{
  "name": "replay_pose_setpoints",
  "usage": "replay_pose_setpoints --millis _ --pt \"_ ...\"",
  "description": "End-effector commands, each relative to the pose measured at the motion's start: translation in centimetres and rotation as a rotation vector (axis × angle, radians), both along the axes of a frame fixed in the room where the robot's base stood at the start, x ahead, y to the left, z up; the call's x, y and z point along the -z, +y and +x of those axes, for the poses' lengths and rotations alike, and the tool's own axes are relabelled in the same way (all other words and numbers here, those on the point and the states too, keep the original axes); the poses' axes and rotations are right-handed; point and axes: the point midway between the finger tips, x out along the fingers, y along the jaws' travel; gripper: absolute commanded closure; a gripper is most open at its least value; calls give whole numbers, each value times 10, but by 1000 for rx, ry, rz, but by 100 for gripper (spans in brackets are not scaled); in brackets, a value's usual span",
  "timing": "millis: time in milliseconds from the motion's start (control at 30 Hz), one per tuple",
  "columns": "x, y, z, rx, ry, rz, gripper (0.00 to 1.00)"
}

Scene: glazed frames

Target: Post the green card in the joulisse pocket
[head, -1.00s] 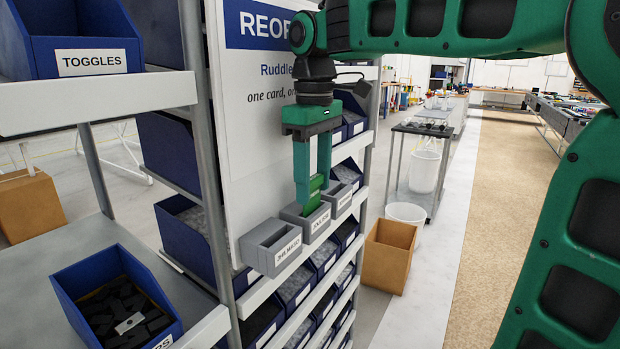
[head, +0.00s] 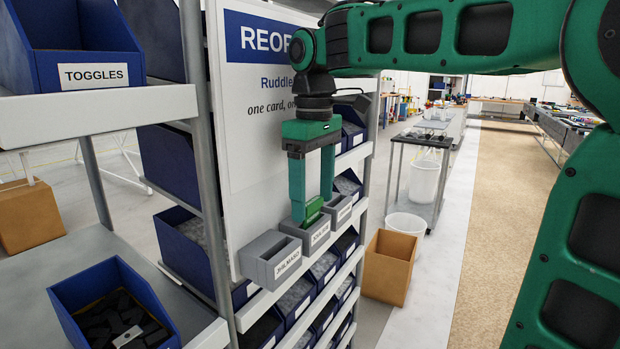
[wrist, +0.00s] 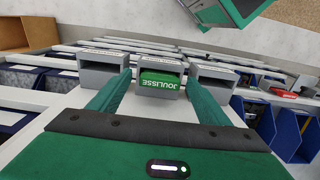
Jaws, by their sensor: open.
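The green card (head: 314,212) stands in the middle grey pocket (head: 318,238) of a row of three, its upper part showing above the rim. In the wrist view the card (wrist: 160,79) bears the word JOULISSE in white and sits in the middle pocket (wrist: 156,94). The middle pocket's own front label is too small to read surely. My gripper (head: 312,208) is open just above that pocket, with one finger on each side of the card and gaps between. The card's lower part is hidden inside the pocket.
Grey pockets stand close on both sides, the left one (head: 269,261) and the right one (head: 340,209). A white board (head: 245,150) rises right behind them. Blue bins fill the rack below. A cardboard box (head: 388,268) stands on the floor to the right.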

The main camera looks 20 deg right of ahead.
Motion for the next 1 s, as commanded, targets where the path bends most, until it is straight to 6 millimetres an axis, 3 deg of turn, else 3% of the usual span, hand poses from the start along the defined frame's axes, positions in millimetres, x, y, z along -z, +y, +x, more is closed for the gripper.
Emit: replay_pose_setpoints --millis 167,1000 --pt "-25 1 1 -4 -4 -1 29" --pt "-71 1 2 -3 -1 0 29"
